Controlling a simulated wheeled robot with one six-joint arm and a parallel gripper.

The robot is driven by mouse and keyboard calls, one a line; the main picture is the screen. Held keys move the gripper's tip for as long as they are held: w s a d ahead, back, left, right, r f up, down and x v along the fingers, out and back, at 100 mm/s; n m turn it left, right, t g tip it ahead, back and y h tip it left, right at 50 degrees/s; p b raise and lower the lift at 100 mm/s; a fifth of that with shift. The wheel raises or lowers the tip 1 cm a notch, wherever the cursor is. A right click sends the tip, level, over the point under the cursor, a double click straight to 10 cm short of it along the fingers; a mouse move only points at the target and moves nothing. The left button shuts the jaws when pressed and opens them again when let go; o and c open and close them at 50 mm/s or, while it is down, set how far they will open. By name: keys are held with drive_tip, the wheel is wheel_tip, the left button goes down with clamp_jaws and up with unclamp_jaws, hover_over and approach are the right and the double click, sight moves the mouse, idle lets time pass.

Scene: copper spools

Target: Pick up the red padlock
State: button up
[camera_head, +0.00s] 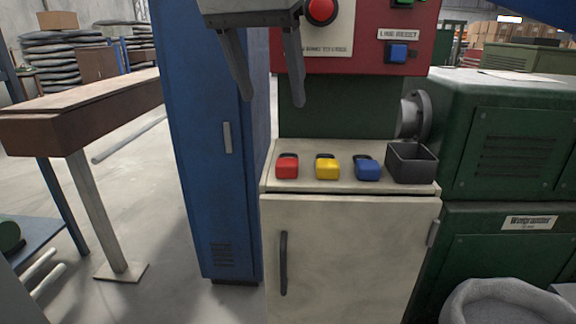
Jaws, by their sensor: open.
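The red padlock (287,168) lies on the top of a cream cabinet (350,240), at the left end of a row. A yellow padlock (327,168) and a blue padlock (367,169) lie to its right, apart from it. Each has a dark shackle toward the back. My gripper (272,102) hangs in from the top of the view, fingers pointing down. It is open and empty, with its fingertips higher in the picture than the red padlock and apart from it.
A dark open bin (411,163) stands right of the blue padlock. Behind is a red panel (370,40) with a red button (321,10) and a blue button (398,52). A tall blue locker (205,140) stands close on the left, a green machine (510,140) on the right.

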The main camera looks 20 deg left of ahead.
sight(287, 158)
drive_tip(key=x, duration=1.5)
drive_tip(key=shift+f, duration=0.25)
drive_tip(key=c, duration=1.4)
